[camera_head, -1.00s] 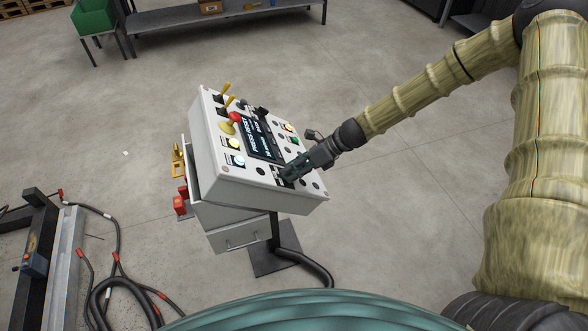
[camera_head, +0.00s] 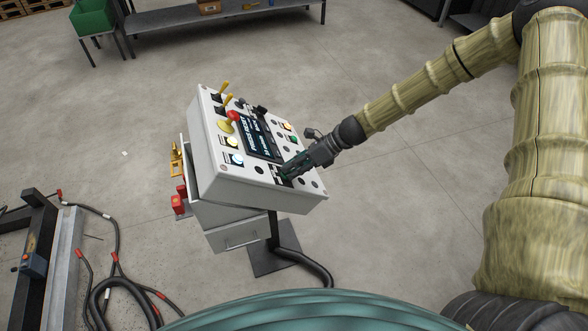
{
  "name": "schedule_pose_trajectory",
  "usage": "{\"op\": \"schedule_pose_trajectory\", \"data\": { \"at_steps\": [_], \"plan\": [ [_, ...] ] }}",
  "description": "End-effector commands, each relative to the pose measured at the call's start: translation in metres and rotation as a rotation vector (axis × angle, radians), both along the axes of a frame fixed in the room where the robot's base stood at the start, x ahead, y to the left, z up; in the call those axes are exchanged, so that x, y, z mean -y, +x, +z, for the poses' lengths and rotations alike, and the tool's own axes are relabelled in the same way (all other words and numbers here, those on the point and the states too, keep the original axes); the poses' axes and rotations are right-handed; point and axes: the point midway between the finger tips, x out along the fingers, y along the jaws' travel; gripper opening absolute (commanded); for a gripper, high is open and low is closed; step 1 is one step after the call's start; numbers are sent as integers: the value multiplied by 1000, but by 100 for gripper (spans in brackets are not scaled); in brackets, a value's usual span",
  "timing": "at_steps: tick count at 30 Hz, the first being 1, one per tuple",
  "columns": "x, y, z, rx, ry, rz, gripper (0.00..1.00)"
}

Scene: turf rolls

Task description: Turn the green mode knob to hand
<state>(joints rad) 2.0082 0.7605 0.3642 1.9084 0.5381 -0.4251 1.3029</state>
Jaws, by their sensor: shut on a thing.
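A white control box (camera_head: 222,178) stands tilted on a pedestal in the middle of the view, with a dark screen (camera_head: 261,139) and several lamps, switches and knobs on its sloped face. My gripper (camera_head: 287,174) reaches in from the right and is at the lower part of this face, touching or very close to it. Its fingers are shut on a small control there, which they mostly hide. A green control (camera_head: 294,139) shows at the right edge of the panel, apart from the fingers. The knob's pointer and labels are too small to read.
Hoses (camera_head: 110,285) and a metal frame (camera_head: 60,265) lie at lower left. A green bin (camera_head: 93,17) and a bench (camera_head: 225,18) stand behind. The floor to the right is clear.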

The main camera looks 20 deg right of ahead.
Motion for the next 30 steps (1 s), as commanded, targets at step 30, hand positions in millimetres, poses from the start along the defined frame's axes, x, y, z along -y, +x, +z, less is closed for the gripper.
{"op": "schedule_pose_trajectory", "data": {
  "at_steps": [30],
  "plan": [
    [-2,-1,-7,586,19,705,0]
  ]
}}
